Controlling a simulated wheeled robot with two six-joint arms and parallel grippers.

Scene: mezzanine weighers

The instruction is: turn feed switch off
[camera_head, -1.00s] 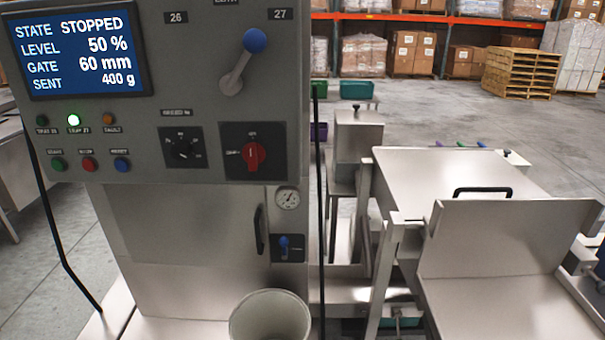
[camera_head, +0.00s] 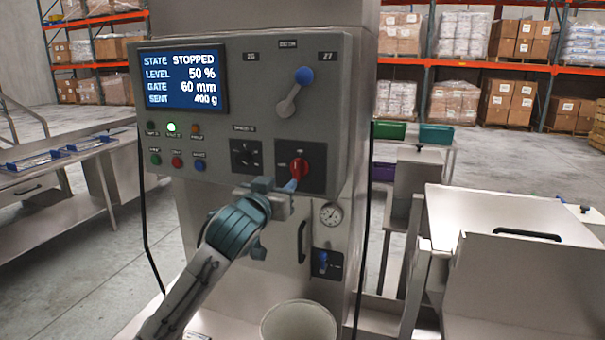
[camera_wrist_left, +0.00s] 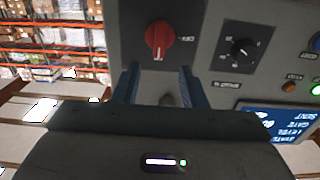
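The red rotary switch (camera_head: 299,168) sits on a dark plate at the lower right of the grey control panel, below the blue-tipped lever. It also shows upside down in the left wrist view (camera_wrist_left: 159,40), its handle roughly vertical there. The small labels beside it are too blurred to read surely. My left gripper (camera_head: 291,186) is just below and in front of the switch. In the left wrist view its two blue fingers (camera_wrist_left: 158,72) are apart, with nothing between them, and the knob lies beyond the gap. I cannot tell whether they touch the panel. My right gripper is out of view.
The screen (camera_head: 186,79) reads STOPPED, level 50 %, gate 60 mm, sent 400 g. A black dial (camera_head: 246,155) is left of the switch. The blue-tipped lever (camera_head: 293,92) is above; a gauge (camera_head: 331,214) and small blue valve (camera_head: 323,262) are below. A pale bucket (camera_head: 298,325) stands underneath.

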